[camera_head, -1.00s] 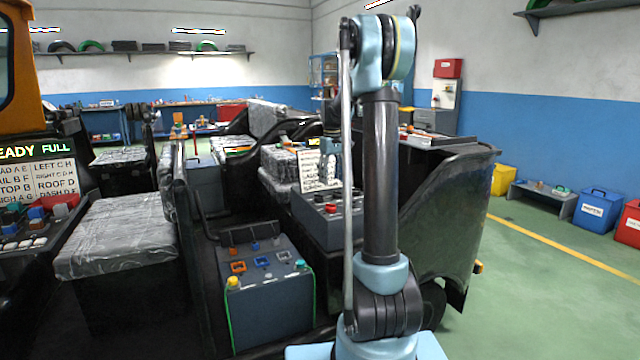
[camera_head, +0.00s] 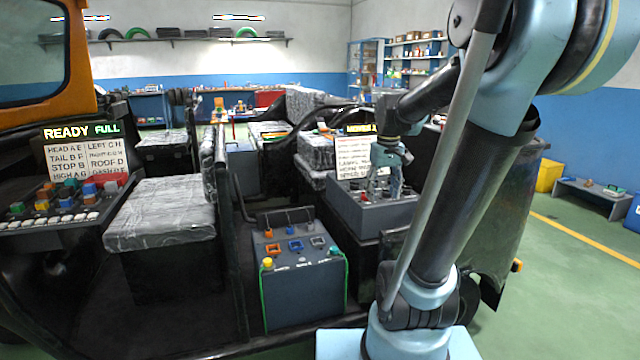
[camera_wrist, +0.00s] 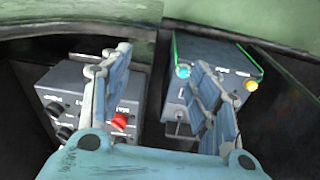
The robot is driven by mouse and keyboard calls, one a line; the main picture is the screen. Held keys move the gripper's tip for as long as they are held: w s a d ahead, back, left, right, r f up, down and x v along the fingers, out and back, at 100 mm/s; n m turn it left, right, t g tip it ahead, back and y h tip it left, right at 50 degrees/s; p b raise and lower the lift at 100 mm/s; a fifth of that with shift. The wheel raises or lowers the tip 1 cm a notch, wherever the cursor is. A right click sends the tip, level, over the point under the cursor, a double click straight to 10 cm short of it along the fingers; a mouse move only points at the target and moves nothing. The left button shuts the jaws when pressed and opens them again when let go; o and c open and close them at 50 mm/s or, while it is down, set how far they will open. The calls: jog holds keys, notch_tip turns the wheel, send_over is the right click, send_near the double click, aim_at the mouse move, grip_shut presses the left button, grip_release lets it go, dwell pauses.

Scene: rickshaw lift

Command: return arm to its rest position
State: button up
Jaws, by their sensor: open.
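My gripper (camera_head: 383,192) hangs downward at the end of my bent arm, above or in front of a grey control box (camera_head: 400,216) with red and dark knobs; the exact gap is hard to tell. In the wrist view, the two fingers of my gripper (camera_wrist: 163,65) stand apart with nothing between them. There the knobbed grey box lies behind the left finger, and a green-edged grey box (camera_wrist: 218,58) lies behind the right finger. My arm's upper links cover much of the right of the head view.
The green-edged box (camera_head: 305,300) stands on the vehicle floor, left of the knobbed box. A plastic-covered seat (camera_head: 160,215) and a button panel (camera_head: 75,205) are further left. A white text card (camera_head: 355,152) stands behind my gripper. Green floor (camera_head: 570,300) is open at right.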

jog(key=s+f+m, duration=0.1)
jog(key=s+f, duration=0.5)
jog(key=s, duration=0.3)
jog(key=s+f+m+t, duration=0.1)
jog(key=s+f, duration=0.6)
jog(key=s, duration=0.2)
jog(key=shift+m, duration=0.3)
